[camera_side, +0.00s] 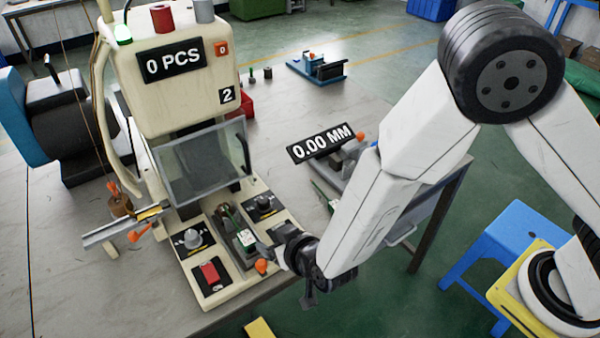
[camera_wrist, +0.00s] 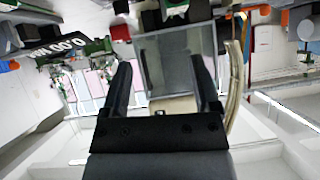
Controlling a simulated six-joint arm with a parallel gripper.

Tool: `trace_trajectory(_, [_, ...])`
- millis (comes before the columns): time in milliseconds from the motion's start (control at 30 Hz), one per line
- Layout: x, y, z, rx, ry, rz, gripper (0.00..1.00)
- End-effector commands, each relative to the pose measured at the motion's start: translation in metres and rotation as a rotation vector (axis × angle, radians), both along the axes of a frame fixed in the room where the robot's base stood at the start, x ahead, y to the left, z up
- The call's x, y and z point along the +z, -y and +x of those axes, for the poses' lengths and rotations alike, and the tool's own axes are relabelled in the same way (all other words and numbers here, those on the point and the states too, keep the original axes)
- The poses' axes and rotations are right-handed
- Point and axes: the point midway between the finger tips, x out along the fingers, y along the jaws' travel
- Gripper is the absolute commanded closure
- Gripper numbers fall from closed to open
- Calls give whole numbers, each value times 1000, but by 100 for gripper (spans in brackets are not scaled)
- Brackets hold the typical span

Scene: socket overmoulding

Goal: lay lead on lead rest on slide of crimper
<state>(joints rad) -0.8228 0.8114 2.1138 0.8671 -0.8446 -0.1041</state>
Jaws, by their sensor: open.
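The crimper (camera_side: 180,85) stands on the bench in the side view, with a clear guard (camera_side: 203,163) on its front. On its base, the grey slide (camera_side: 246,250) carries a small green-and-white piece (camera_side: 244,238) with a thin green length behind it. It looks like the lead lying along the slide, but its exact seat on the rest is too small to tell. My gripper (camera_side: 266,246) is just right of the slide. In the wrist view my gripper (camera_wrist: 163,82) has its fingers spread, with nothing visible between them except the guard (camera_wrist: 168,60) beyond.
Black-topped button plates (camera_side: 190,238) and a red switch (camera_side: 210,272) flank the slide. A gauge with a 0.00 MM display (camera_side: 325,143) stands to the right, with another green piece (camera_side: 326,194) near it. A blue fixture (camera_side: 318,68) sits farther back. A blue stool (camera_side: 515,240) is off the bench.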

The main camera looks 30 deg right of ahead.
Motion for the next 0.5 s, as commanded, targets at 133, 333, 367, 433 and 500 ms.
trace_trajectory(133, [23, 34, 14, 15, -112, 37, 21])
trace_trajectory(333, [48, 84, 13, 45, -264, 53, 21])
trace_trajectory(367, [51, 92, 11, 48, -287, 53, 21])
trace_trajectory(433, [59, 113, 5, 53, -338, 50, 21])
trace_trajectory(500, [67, 133, -3, 57, -391, 42, 21])
